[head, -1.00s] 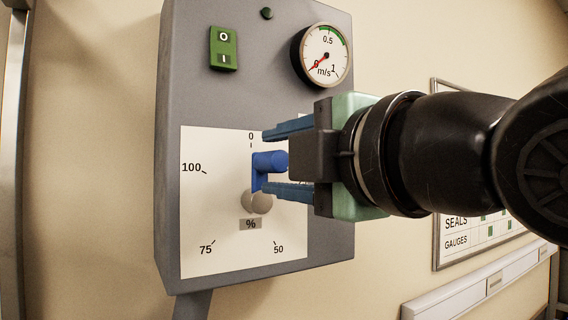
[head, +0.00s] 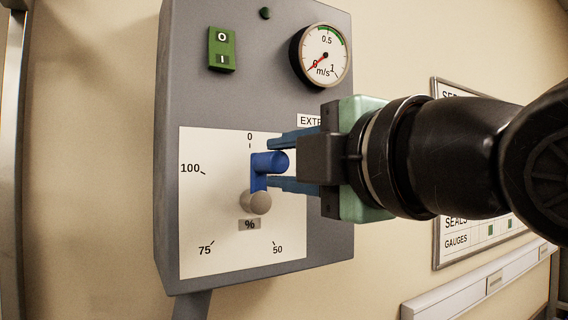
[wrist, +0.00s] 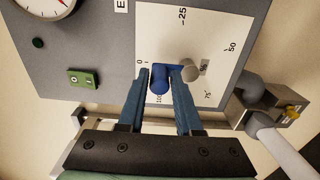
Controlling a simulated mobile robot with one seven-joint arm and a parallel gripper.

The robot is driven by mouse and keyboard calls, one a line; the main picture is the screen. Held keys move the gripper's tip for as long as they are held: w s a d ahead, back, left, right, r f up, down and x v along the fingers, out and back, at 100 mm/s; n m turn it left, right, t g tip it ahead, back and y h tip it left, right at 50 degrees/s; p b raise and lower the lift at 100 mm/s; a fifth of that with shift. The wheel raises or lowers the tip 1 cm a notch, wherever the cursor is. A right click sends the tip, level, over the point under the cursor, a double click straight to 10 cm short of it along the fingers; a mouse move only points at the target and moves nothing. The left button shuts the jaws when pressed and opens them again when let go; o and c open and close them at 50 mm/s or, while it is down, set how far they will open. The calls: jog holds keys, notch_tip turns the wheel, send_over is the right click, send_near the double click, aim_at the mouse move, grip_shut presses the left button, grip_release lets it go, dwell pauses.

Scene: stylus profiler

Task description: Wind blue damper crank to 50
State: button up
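The blue damper crank (head: 259,180) is on the white dial plate (head: 215,225) of a grey wall box. Its arm runs up from a round grey hub (head: 257,202) toward the 0 mark, and its knob (head: 272,162) sticks out from the plate. The 50 mark (head: 278,249) is at the plate's lower right. My gripper (head: 270,163) comes from the right, one blue finger above the knob and one below.
A green switch (head: 222,49) and a round m/s gauge (head: 324,55), its needle near 0, sit above the dial. A framed chart (head: 480,235) and a pale wall rail (head: 475,295) are at the right, behind my arm.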

jog(key=shift+w+d+f, duration=0.15)
jog(key=shift+w+d, duration=0.25)
jog(key=shift+d, duration=0.15)
jog(key=shift+w+d+f, duration=0.35)
jog(key=shift+d+f, duration=0.05)
jog(key=shift+d, duration=0.2)
jog(key=shift+w+d+f, duration=0.3)
jog(key=shift+d+f, duration=0.1)
jog(key=shift+f, duration=0.2)
jog(key=shift+f+b, duration=0.1)
jog(key=shift+b, duration=0.2)
